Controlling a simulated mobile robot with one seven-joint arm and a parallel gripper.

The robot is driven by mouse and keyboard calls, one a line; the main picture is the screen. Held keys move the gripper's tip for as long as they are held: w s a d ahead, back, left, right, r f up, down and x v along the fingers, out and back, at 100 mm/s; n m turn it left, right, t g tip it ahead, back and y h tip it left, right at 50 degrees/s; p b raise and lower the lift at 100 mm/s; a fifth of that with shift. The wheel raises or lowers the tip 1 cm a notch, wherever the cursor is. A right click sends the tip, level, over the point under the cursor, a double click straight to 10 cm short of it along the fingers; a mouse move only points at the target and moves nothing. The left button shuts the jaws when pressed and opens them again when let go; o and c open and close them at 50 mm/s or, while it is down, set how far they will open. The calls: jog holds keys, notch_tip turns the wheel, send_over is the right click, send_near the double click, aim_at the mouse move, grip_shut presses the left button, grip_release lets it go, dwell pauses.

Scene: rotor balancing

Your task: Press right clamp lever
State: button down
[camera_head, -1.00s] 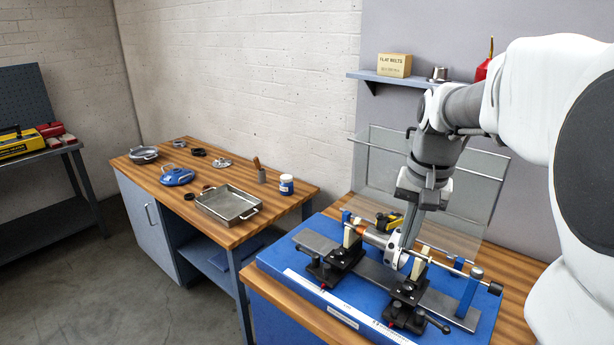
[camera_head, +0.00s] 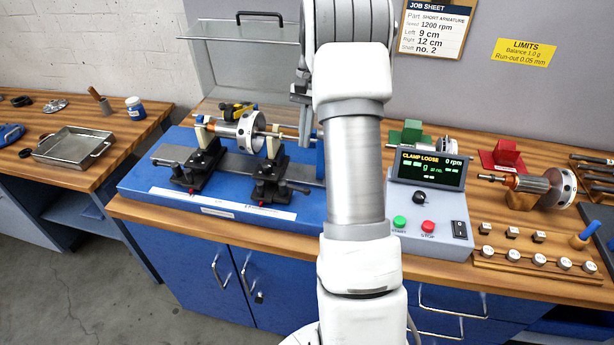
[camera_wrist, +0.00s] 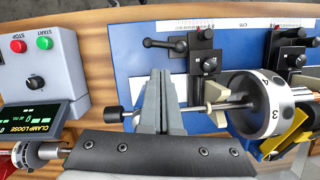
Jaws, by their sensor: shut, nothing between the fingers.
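The right clamp lever (camera_head: 294,187) is a black rod with a rounded knob, sticking out from the right black pedestal (camera_head: 268,180). In the wrist view the lever (camera_wrist: 164,43) lies above my fingertips, beside its pedestal (camera_wrist: 204,58). My gripper (camera_wrist: 160,76) is shut and empty, with its fingertips over the blue base and apart from the lever. In the head view my gripper (camera_head: 305,128) is partly hidden by my arm. The rotor (camera_head: 243,130) rests across the two pedestals. The control display (camera_head: 429,168) reads CLAMP LOOSE and 0 rpm.
The left pedestal (camera_head: 203,166) stands beside the right one on the blue base (camera_head: 150,185). A clear guard (camera_head: 240,65) rises behind. The control box (camera_head: 450,235) and a second rotor (camera_head: 540,187) are to the right. My arm hides the middle of the bench.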

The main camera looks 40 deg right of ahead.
jog(key=shift+d+f, duration=0.4)
jog(key=shift+f, duration=0.05)
jog(key=x, duration=1)
jog(key=shift+s, duration=0.1)
